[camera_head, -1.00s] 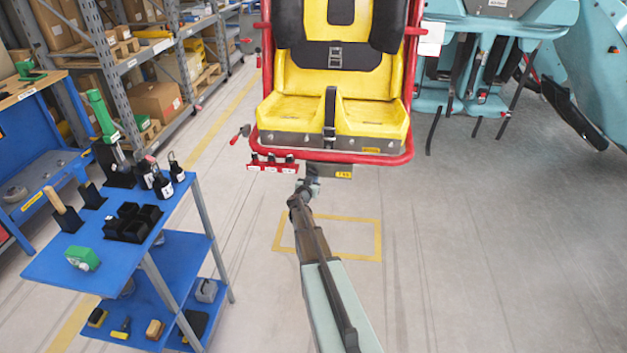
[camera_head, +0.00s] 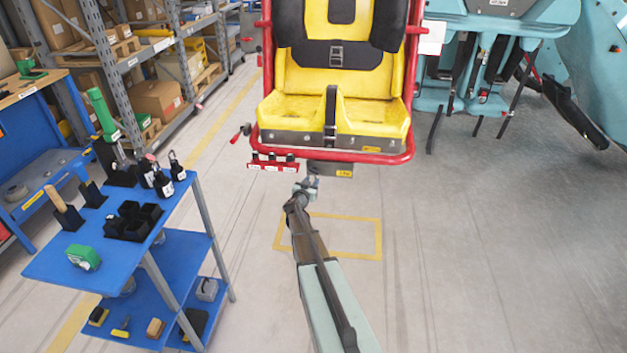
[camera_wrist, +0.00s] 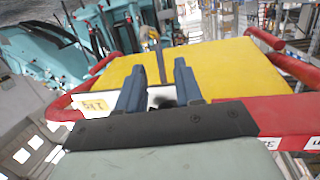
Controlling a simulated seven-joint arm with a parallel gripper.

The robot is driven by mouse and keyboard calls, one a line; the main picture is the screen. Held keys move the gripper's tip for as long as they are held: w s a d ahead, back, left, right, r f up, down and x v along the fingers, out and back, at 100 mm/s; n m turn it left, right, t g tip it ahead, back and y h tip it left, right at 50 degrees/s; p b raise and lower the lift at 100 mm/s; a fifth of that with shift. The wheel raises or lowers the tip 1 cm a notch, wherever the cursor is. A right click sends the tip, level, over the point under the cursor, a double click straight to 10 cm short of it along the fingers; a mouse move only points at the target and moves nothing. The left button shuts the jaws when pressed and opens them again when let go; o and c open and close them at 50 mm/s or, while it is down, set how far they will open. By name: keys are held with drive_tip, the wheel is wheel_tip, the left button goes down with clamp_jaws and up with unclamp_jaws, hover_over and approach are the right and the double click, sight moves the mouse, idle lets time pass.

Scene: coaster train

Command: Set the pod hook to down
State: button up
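The pod is a yellow two-part seat (camera_head: 375,118) in a red tube frame (camera_head: 390,158), with a black strap down its middle. A small grey box (camera_head: 322,168) with a yellow label hangs under its front edge. In the wrist view the yellow seat (camera_wrist: 225,65) and the yellow label (camera_wrist: 92,105) show at close range. My gripper (camera_head: 307,184) is just below the grey box in the head view. In the wrist view its two blue-grey fingers (camera_wrist: 158,68) are apart, with nothing clearly held. I cannot make out the pod hook or its position.
A red bar with several black-topped fittings (camera_head: 272,165) and a red-knobbed lever (camera_head: 238,132) are at the pod's left. A blue cart (camera_head: 75,265) with bottles and tools stands at left. Teal machinery (camera_head: 520,40) is at right. The floor around the yellow outline (camera_head: 378,240) is clear.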

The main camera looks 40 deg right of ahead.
drive_tip(key=v, duration=1)
drive_tip(key=shift+d+f, duration=0.1)
drive_tip(key=shift+t+h, duration=0.4)
drive_tip(key=shift+h, duration=0.3)
drive_tip(key=x, duration=0.5)
drive_tip(key=f+x, duration=0.1)
drive_tip(key=x, duration=0.4)
drive_tip(key=f+x, duration=0.1)
drive_tip(key=x, duration=0.4)
drive_tip(key=shift+w, duration=0.15)
clamp_jaws()
